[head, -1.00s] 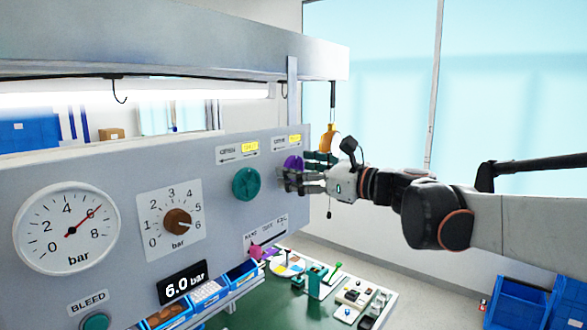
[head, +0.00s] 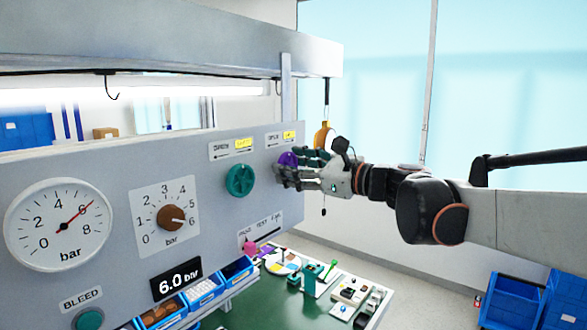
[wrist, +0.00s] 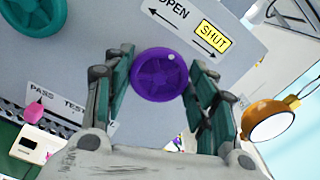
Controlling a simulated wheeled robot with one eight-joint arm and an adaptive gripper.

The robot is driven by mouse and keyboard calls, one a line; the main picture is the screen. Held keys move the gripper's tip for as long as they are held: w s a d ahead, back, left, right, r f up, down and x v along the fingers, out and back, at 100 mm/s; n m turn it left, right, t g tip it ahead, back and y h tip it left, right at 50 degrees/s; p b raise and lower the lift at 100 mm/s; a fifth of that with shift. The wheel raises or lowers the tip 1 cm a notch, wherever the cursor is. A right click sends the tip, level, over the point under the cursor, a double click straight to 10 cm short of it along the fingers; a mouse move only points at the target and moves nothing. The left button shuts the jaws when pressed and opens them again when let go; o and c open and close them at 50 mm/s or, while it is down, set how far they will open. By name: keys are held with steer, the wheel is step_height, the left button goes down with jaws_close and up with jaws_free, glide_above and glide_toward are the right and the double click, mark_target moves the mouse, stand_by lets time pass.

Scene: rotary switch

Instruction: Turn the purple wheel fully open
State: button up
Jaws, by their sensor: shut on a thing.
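The purple wheel (wrist: 160,75) is a round, spoked handwheel on the grey panel, with a small pale dot near its upper right rim. In the head view the purple wheel (head: 288,158) is partly covered by my fingers. My gripper (head: 286,173) reaches in from the right and is shut on the wheel. In the wrist view its teal-padded fingers stand on the left and right sides of the rim. The label (wrist: 190,28) above the wheel reads OPEN and SHUT with arrows, SHUT on yellow.
A teal wheel (head: 240,180) sits left of the purple one. A knob (head: 172,217), gauge (head: 60,224) and 6.0 bar display (head: 177,279) are further left. An orange lamp-like object (wrist: 268,120) is close to my right fingers. The bench (head: 262,303) with small items lies below.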

steer(key=shift+d+f+n+b, duration=0.15)
steer(key=shift+n+b, duration=0.65)
steer(key=shift+n, duration=4.85)
steer(key=shift+a+f+n+b, duration=0.15)
steer(key=shift+n+b, duration=0.65)
steer(key=shift+n, duration=4.9)
steer(key=shift+d+f+n+b, duration=0.2)
steer(key=shift+n+b, duration=0.6)
steer(key=shift+n, duration=4.85)
steer(key=shift+a, duration=0.1)
steer(key=o, duration=1)
steer(key=shift+o, duration=0.2)
